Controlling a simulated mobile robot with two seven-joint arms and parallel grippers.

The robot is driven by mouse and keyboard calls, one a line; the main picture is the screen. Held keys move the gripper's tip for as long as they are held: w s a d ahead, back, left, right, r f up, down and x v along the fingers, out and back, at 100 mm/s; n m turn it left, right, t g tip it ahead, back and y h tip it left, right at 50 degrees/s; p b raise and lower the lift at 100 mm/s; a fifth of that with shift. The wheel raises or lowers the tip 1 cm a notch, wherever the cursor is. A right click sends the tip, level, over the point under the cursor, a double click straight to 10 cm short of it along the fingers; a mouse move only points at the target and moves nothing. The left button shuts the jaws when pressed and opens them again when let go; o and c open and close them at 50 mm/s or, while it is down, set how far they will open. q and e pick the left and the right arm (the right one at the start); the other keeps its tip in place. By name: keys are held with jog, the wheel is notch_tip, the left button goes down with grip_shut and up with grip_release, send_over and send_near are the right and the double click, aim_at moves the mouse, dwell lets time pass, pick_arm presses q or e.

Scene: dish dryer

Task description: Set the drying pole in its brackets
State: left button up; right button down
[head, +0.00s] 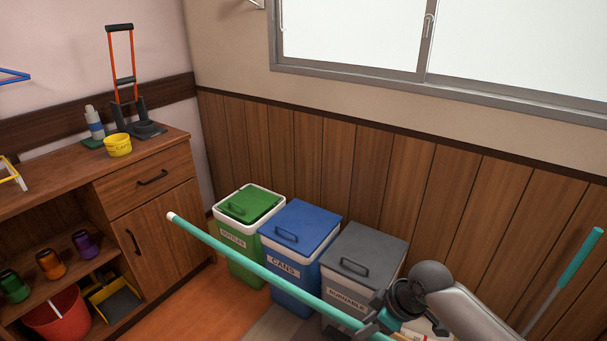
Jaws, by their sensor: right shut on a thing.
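The drying pole (255,265) is a long teal bar with a pale cap at its far left end. It slants across the front of the bins, from the cabinet side down to the bottom edge, where it leaves the view. My right gripper (372,322) is at the lower right and is shut on the pole. A small pale metal piece (257,4) on the wall at the top edge may be a bracket; it is cut off by the frame. My left gripper is not in view.
Green (248,212), blue (297,245) and grey (362,260) bins stand along the panelled wall below the window (500,45). A wooden cabinet (150,185) fills the left, with a folded hand cart (122,75) on top. A teal-gripped handle (578,258) leans at the right.

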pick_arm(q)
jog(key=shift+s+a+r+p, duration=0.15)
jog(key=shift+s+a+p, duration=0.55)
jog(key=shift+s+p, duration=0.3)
pick_arm(e)
notch_tip(320, 180, up, 26)
jog(key=s+d+m+t+h, duration=0.2)
jog(key=m+h, duration=0.1)
jog(key=m, duration=0.8)
jog(key=shift+s+r+h, duration=0.15)
jog(key=shift+s+h, duration=0.15)
jog(key=shift+s, duration=0.1)
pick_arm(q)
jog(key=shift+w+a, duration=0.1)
